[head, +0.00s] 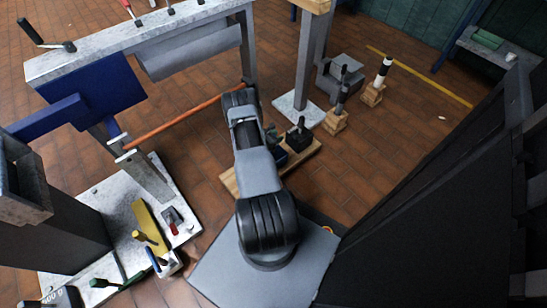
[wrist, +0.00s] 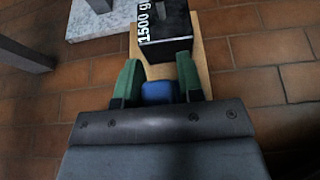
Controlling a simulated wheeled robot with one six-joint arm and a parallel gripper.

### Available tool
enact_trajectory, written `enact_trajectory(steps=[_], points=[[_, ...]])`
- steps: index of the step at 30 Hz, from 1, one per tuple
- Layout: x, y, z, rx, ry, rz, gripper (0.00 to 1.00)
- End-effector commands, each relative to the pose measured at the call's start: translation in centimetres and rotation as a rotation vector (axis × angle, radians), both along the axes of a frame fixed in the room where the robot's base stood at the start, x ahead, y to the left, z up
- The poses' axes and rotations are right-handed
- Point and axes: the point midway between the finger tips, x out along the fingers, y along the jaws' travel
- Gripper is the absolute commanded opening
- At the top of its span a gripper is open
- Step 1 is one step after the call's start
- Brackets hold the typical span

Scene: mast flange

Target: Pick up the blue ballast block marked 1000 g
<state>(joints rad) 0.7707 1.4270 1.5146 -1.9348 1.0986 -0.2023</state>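The blue ballast block (wrist: 158,92) shows between my gripper's two green fingers in the wrist view. Only a small part of it is visible; the palm hides the rest, and no marking can be read on it. In the head view a sliver of the blue block (head: 281,159) shows beside my arm. My gripper (wrist: 160,65) is over the block, its fingers standing apart on either side with nothing visibly clamped between them. Whether a finger touches the block cannot be seen.
A black block marked 1500 g (wrist: 165,30) stands just beyond on the same wooden board (wrist: 215,55). It also shows in the head view (head: 299,135). A post on a pale base plate (head: 292,106) stands behind. An orange bar (head: 180,122) runs left of my arm.

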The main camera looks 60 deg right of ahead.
Motion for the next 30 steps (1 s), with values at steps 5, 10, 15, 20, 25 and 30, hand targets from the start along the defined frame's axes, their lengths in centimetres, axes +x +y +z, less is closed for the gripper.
enact_trajectory(steps=[5, 10, 15, 20, 25, 30], points=[[-0.01, 0.02, -0.01, 0.0, 0.0, 0.0, 0.17], [-0.01, 0.02, -0.01, 0.0, 0.0, 0.0, 0.01], [-0.02, 0.02, -0.01, 0.0, 0.0, -0.001, 0.0], [-0.02, 0.03, -0.01, 0.0, 0.0, -0.001, 0.0], [-0.03, 0.03, -0.01, 0.0, 0.0, -0.001, 0.0], [-0.03, 0.03, -0.01, 0.0, 0.0, -0.001, 0.0]])
